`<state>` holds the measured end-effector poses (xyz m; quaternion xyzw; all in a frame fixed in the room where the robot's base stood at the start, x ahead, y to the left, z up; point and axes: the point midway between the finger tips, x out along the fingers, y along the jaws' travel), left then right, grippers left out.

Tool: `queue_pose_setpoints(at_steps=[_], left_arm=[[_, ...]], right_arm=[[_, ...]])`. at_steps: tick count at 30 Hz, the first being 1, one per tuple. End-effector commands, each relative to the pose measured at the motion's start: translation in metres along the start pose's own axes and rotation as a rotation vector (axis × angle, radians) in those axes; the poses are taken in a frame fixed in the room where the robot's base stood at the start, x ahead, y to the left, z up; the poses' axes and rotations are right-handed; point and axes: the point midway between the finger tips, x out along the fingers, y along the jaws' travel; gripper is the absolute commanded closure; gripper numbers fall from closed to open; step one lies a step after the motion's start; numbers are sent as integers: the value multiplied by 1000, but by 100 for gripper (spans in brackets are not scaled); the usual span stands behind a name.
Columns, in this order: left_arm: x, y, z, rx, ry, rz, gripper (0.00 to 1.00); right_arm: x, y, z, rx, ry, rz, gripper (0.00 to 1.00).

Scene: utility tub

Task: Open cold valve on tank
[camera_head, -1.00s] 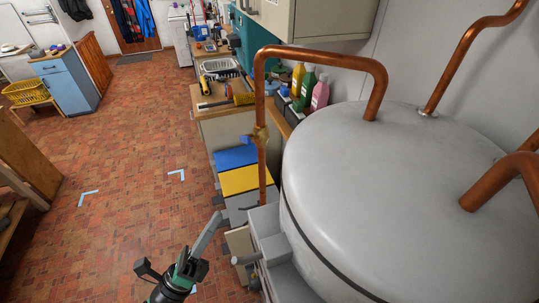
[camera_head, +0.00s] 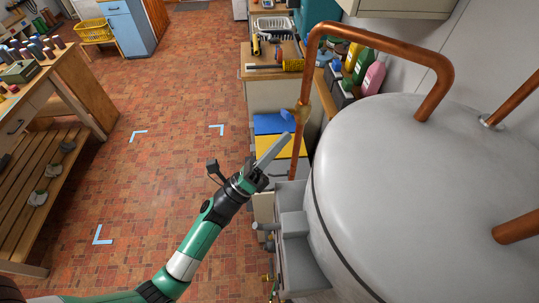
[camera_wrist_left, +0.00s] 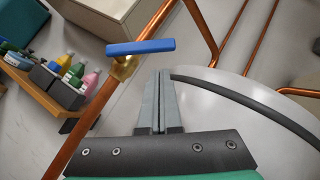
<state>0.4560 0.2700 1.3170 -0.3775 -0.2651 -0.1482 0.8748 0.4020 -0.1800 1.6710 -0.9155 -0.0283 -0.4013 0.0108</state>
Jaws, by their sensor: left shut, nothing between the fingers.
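A large grey-white tank (camera_head: 400,190) fills the right of the head view, with copper pipes on its top. A vertical copper pipe (camera_head: 312,60) beside it carries a brass valve (camera_head: 304,111) with a blue lever handle (camera_head: 287,115). In the left wrist view the blue handle (camera_wrist_left: 140,47) lies at an angle across the pipe, above the brass body (camera_wrist_left: 123,68). My left gripper (camera_head: 286,137) is shut and empty, just below the handle in the head view. In the wrist view its fingertips (camera_wrist_left: 160,73) lie below and right of the handle, with a visible gap. My right gripper is not in view.
Grey box-like parts (camera_head: 291,225) stand beside the tank's lower left. Blue and yellow panels (camera_head: 278,145) lie behind the pipe. Bottles (camera_head: 373,78) stand on a wooden shelf behind. A workbench (camera_head: 60,80) stands at far left. The tiled floor (camera_head: 180,110) between is open.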

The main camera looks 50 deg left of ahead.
Motion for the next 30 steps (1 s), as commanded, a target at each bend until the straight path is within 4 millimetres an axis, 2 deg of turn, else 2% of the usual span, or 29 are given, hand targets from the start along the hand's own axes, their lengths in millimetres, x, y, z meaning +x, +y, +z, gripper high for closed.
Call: queue_pose_setpoints(at_steps=[1, 6, 17, 30], left_arm=[[8, -3, 8, 2, -1, 0, 100], [14, -1, 15, 1, -1, 0, 100], [14, 0, 15, -1, 0, 1, 100], [18, -4, 18, -45, 1, 43, 100]], right_arm=[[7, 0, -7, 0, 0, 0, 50], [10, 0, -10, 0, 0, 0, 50], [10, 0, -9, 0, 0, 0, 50], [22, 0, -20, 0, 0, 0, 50]])
